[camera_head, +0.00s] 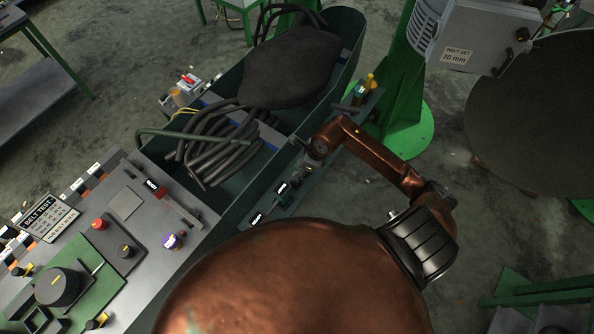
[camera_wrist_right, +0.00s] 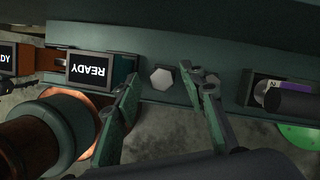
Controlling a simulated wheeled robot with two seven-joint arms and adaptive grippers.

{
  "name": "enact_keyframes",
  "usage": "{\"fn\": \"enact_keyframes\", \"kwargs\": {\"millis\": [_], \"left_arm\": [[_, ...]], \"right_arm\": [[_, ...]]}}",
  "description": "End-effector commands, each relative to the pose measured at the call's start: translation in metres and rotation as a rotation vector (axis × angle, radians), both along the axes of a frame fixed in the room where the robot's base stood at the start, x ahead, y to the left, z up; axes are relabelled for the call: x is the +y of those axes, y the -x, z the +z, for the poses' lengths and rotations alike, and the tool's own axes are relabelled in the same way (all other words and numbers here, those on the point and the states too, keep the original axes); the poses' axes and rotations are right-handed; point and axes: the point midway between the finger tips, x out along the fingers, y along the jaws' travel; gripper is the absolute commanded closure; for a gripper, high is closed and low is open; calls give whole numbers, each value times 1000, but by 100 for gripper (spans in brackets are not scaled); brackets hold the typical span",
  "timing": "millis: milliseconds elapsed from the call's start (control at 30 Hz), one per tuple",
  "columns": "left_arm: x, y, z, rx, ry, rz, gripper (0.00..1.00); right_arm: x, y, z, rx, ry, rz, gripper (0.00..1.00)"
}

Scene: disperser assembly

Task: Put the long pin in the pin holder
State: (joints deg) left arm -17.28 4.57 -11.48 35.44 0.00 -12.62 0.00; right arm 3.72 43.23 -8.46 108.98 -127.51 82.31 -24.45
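My right gripper (camera_head: 304,176) is above the narrow ledge along the right side of the green trough. In the right wrist view my right gripper (camera_wrist_right: 161,76) has its two green fingers spread apart, with nothing visibly clamped. A pale hexagonal piece (camera_wrist_right: 162,79) on the ledge shows between the fingertips. I cannot tell whether it is the long pin's head or part of the pin holder. A dark cylinder (camera_wrist_right: 295,102) lies at the right of the wrist view; its identity is unclear. No long pin or pin holder can be clearly made out. My left gripper is not in view.
A READY display (camera_wrist_right: 90,70) sits on the ledge beside the gripper. The green trough (camera_head: 232,197) holds dark hoses (camera_head: 215,140) and a black bag (camera_head: 290,65). A control panel (camera_head: 125,205) is at the left. A green post (camera_head: 399,80) stands right of the trough.

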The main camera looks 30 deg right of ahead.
Motion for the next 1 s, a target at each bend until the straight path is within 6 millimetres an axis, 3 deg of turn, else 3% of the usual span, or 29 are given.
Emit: {"fn": "enact_keyframes", "kwargs": {"millis": [367,467,800,1000], "left_arm": [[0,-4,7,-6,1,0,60],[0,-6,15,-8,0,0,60],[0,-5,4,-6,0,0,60],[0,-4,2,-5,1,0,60]], "right_arm": [[1,0,7,-1,-2,-1,61],[0,0,19,-2,-1,0,61],[-20,18,85,-3,6,2,61],[-27,26,114,-1,2,0,61]]}}
